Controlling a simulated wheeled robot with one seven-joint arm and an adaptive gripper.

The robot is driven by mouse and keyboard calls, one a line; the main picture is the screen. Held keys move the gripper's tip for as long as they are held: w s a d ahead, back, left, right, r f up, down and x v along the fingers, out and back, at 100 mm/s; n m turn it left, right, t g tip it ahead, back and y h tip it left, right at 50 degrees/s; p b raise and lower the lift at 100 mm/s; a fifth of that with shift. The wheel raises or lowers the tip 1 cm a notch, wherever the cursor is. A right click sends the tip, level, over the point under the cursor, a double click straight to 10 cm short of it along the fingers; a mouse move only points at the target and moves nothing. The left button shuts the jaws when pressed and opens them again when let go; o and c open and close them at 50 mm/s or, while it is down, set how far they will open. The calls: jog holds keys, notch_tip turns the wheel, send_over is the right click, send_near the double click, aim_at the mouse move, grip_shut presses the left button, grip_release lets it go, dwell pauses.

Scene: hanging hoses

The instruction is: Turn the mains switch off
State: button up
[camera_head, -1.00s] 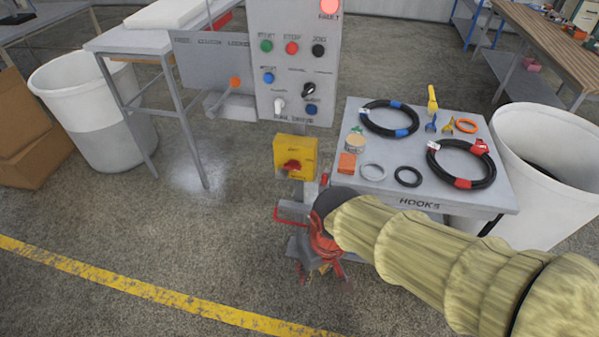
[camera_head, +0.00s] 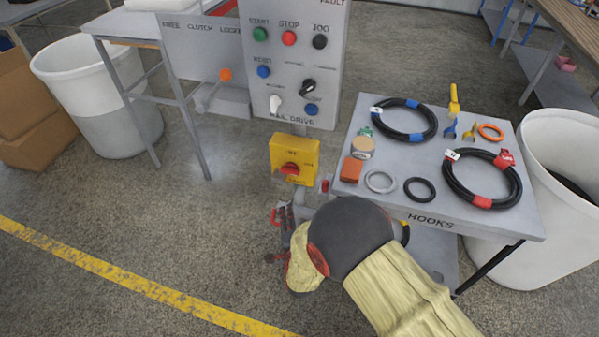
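The mains switch (camera_head: 308,150) is a yellow box with a red rotary handle (camera_head: 290,169) on its front. It sits on the post below the grey control panel. The handle looks roughly crosswise, but its exact angle and the small lettering around it are too blurred to read. My gripper (camera_head: 276,238) is below the switch and slightly left of it, apart from the handle. A pale yellow sleeve and a dark round wrist joint partly cover it. Its fingers are small and partly hidden, so their opening is unclear, and I see nothing held.
The control panel (camera_head: 295,90) carries several buttons and knobs above the switch. A grey table (camera_head: 405,172) to the right holds black hoses, rings and small tools. A white bin (camera_head: 560,225) stands beyond it. Open floor (camera_head: 190,230) lies to the left.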

aim_at(290, 174)
notch_tip(290, 174, up, 8)
jog(key=w+d+m+t+h, duration=0.1)
jog(key=w+m+t, duration=0.1)
jog(key=m+t, duration=0.2)
jog(key=shift+w+a+r+b, duration=0.15)
jog(key=shift+w+b, duration=0.5)
jog(key=shift+w, duration=1.4)
jog(key=shift+w+d+r+b, duration=0.1)
jog(key=shift+w+b, duration=0.55)
jog(key=shift+w, duration=1.35)
jog(key=shift+c, duration=1)
grip_shut()
